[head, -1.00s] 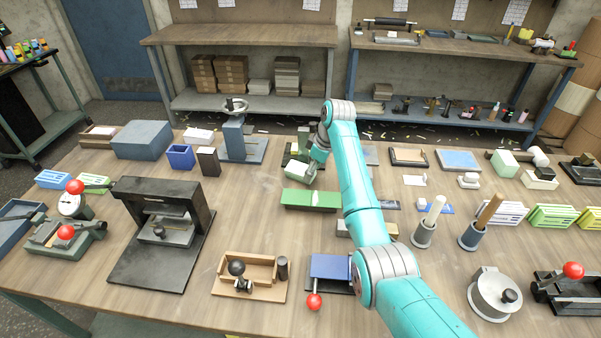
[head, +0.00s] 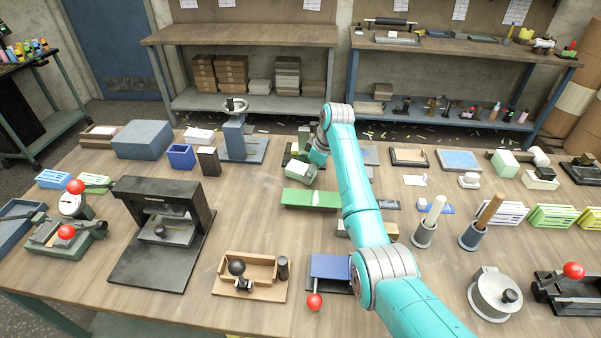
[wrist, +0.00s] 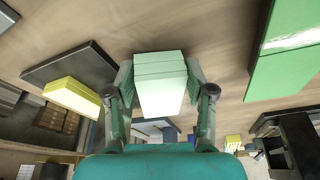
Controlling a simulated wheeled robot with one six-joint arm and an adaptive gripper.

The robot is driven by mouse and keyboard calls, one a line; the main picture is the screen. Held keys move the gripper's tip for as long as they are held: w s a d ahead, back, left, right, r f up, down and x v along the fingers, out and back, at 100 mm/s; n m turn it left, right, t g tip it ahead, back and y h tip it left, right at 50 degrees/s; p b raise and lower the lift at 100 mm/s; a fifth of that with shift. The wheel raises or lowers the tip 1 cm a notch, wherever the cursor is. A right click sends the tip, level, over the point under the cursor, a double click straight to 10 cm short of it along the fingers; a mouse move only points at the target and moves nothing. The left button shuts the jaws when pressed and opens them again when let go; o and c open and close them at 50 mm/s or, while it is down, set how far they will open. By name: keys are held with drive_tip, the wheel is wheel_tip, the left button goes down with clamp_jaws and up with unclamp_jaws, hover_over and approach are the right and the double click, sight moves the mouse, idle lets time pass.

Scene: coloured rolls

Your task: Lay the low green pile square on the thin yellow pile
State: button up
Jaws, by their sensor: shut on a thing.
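My gripper (wrist: 160,92) is shut on the low green pile (wrist: 160,78), a short stack of pale green layers held between its two fingers. In the head view the pile (head: 300,177) hangs at the end of my arm, behind a long green box, and looks tilted. The thin yellow pile (wrist: 72,96) shows in the wrist view, left of my gripper and apart from the held pile. It lies on or against a dark flat plate (wrist: 62,68). In the head view I cannot make out the yellow pile clearly; my gripper and arm cover that area.
The long green box (head: 310,199) lies just in front of my gripper; it fills the right of the wrist view (wrist: 285,70). A blue-grey press (head: 234,140) stands to the left behind. Bare tabletop (head: 255,190) lies left of the green box.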

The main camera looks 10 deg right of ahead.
drive_tip(key=shift+r, duration=0.3)
drive_tip(key=shift+c, duration=0.5)
drive_tip(key=shift+r, duration=2.75)
